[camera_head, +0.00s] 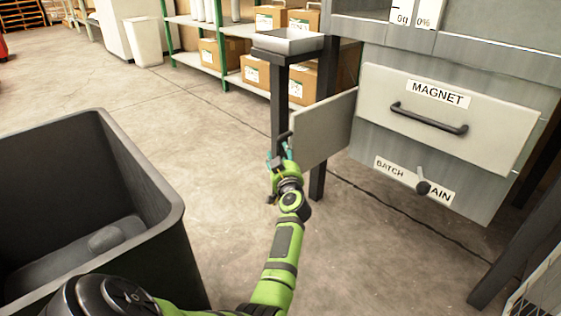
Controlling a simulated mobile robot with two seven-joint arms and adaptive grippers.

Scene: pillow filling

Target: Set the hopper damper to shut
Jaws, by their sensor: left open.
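The hopper (430,180) is the grey metal unit at right. A flat pale plate (326,128), which looks like the damper slide, sticks out from its left side. A small dark handle (284,136) shows at the plate's outer left edge. My left gripper (279,156) is open just below this handle, its fingers pointing up toward it. I cannot tell whether the fingers touch the handle. My right gripper is not in view.
A "MAGNET" drawer (470,125) with a black bar handle is on the hopper's front, above a "BATCH" label and a small knob (423,187). A small metal tray (288,42) on a post stands behind the plate. A large dark bin (165,195) is at left. Open floor lies between.

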